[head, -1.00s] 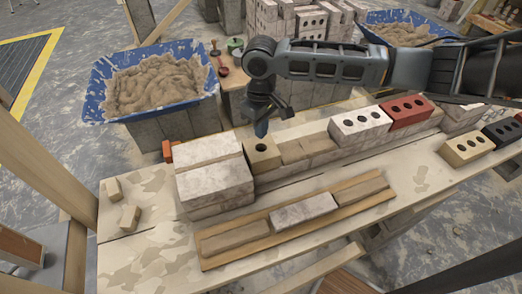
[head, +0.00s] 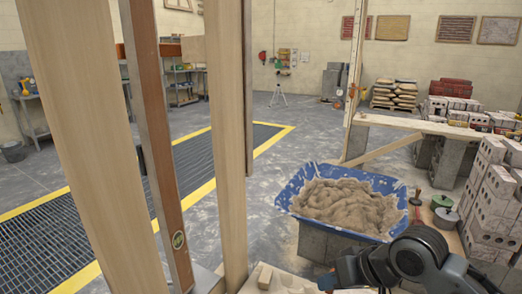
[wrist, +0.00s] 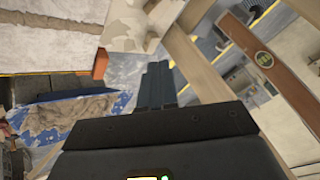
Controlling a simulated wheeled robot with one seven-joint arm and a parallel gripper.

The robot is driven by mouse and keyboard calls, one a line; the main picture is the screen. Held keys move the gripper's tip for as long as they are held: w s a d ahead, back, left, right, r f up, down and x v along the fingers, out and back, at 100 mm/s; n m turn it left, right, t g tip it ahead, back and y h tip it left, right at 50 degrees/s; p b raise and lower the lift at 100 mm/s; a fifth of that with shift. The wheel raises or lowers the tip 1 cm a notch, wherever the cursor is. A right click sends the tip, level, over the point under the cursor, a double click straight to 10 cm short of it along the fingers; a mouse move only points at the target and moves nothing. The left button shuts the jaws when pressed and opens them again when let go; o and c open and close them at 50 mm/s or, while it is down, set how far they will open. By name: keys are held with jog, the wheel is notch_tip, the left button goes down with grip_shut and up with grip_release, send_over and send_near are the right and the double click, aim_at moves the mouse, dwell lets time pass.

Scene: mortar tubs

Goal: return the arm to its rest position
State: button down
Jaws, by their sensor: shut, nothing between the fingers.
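My gripper shows in the wrist view (wrist: 158,72) with its two dark blue fingers together and nothing between them. In the head view my gripper (head: 328,281) is partly in sight at the bottom edge, below the blue mortar tub (head: 295,203). My arm's dark, rounded joint is at the lower right, and the rest of the arm runs out of the frame. The tub holds sandy mortar and stands on grey blocks. It also shows in the wrist view (wrist: 122,101), left of the fingers.
Wooden posts (head: 236,150) stand close on the left. Pale bricks (head: 490,195) are stacked at right. A floor grate (head: 215,160) with a yellow border lies beyond the posts. Open grey floor lies behind the tub.

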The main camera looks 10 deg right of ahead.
jog(key=s+a+r+m+t+y, duration=0.1)
jog(key=a+r+m+t+y, duration=0.1)
jog(key=a+r+t, duration=0.45)
jog(key=s+a+r+m+t+y, duration=0.1)
jog(key=s+a+r+m+t, duration=0.2)
jog(key=a, duration=0.7)
jog(key=s+d+f+m+h, duration=0.1)
jog(key=s+d+f+h, duration=0.15)
jog(key=s, duration=0.45)
jog(key=s+d+f+m+h, duration=0.1)
jog(key=s+d+f+h, duration=0.15)
jog(key=s, duration=0.45)
jog(key=s+d+f+h, duration=0.2)
jog(key=s+d, duration=0.2)
jog(key=s, duration=0.3)
jog(key=s+d+r+n, duration=0.1)
jog(key=s+d+n, duration=0.2)
jog(key=s+d, duration=0.2)
jog(key=s+d+r+n+h, duration=0.1)
jog(key=s+d, duration=0.4)
jog(key=s, duration=0.6)
jog(key=shift+r+n, duration=0.55)
jog(key=shift+n, duration=0.45)
jog(key=shift+s+d, duration=0.1)
